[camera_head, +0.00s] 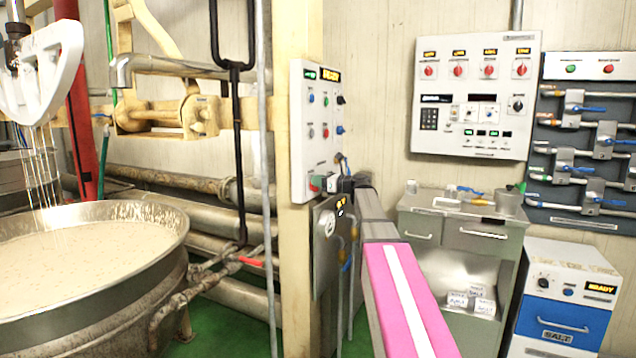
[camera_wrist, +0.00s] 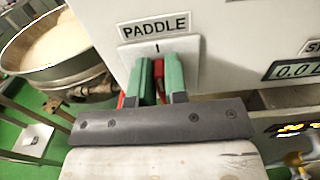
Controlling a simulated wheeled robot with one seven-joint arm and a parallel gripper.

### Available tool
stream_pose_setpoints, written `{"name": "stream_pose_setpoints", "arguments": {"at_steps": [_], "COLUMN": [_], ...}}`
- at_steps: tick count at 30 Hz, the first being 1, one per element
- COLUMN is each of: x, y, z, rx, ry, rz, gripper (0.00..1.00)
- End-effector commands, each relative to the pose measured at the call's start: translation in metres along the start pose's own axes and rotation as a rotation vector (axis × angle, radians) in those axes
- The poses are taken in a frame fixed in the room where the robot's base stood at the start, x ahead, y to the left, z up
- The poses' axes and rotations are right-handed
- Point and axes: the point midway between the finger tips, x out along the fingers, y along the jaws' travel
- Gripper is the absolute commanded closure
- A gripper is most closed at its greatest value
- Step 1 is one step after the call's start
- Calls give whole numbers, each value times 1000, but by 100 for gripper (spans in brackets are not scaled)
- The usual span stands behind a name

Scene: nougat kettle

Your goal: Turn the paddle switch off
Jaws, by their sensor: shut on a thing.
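The paddle switch (camera_wrist: 158,68) is a small red lever on a pale plate under the "PADDLE" label (camera_wrist: 155,26) in the wrist view. An "I" mark shows above it. My gripper (camera_wrist: 160,80) has its green fingers shut on the lever, one on each side, hiding most of it. In the head view my gripper (camera_head: 325,184) is at the lower part of the white control panel (camera_head: 317,140) on the cream post, and the lever is too small to make out. The white paddle (camera_head: 40,75) hangs over the kettle (camera_head: 150,215) with strands dripping from it.
A steel box (camera_head: 330,240) with yellow warning marks sits below the panel, close under my gripper. A larger control box (camera_head: 475,140) and a valve board (camera_head: 590,225) hang on the back wall. A steel cabinet (camera_head: 420,228) stands below them. Pipes run behind the kettle.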

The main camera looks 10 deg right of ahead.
Motion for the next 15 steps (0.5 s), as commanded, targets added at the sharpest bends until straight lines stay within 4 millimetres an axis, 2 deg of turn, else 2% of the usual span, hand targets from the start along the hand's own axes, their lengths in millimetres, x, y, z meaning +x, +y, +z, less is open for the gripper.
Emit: {"name": "stream_pose_setpoints", "arguments": {"at_steps": [8, 15], "x": [0, -1], "y": [3, 7], "z": [0, -1], "rx": [-124, -330], "ry": [0, 0], "rz": [0, 0], "gripper": [100, 100]}}
